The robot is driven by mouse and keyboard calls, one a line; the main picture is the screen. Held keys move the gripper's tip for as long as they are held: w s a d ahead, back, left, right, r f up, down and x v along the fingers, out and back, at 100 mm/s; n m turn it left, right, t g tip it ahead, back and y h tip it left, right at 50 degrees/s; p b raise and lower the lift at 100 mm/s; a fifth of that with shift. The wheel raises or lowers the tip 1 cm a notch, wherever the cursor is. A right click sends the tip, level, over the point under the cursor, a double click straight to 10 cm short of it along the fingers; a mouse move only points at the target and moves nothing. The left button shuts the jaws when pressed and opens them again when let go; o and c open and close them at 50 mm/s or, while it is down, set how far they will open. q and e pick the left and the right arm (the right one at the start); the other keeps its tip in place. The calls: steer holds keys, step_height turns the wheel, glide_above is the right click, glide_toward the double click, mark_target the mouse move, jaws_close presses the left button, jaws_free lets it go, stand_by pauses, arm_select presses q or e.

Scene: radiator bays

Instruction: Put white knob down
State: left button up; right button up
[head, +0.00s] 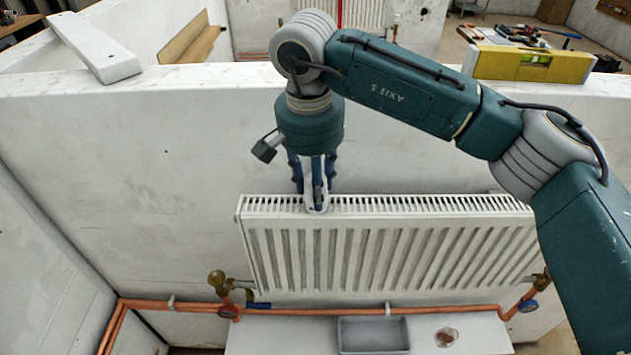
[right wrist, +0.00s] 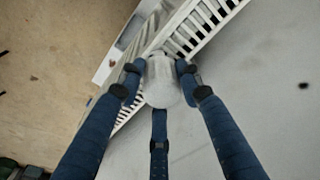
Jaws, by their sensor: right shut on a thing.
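My right gripper (head: 316,185) points straight down at the left part of the white radiator's (head: 390,255) slotted top. It is shut on the white knob; its blue fingers mostly hide the knob in the head view. In the right wrist view the pale, rounded knob (right wrist: 161,82) sits between the three fingers of the right gripper (right wrist: 160,75), with the slotted radiator top (right wrist: 205,25) right behind it. Whether the knob touches the radiator top, I cannot tell. My left gripper is not in view.
Copper pipes (head: 275,311) with valves run below the radiator. Beneath them a pale shelf (head: 475,325) holds a grey tray (head: 374,334) and a small round dish (head: 446,337). A yellow spirit level (head: 530,65) and a white board (head: 93,45) lie along the wall top.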

steer(key=shift+s+f, duration=0.1)
steer(key=o, duration=1.2)
steer(key=r+b, duration=0.1)
steer(key=r, duration=0.2)
steer(key=r+b, duration=0.1)
steer(key=r, duration=0.3)
steer(key=s+r+b, duration=0.1)
steer(key=r, duration=0.3)
steer(key=shift+a+r, duration=0.2)
steer(key=shift+a, duration=0.1)
steer(key=shift+r, duration=0.4)
steer(key=shift+s+f, duration=0.1)
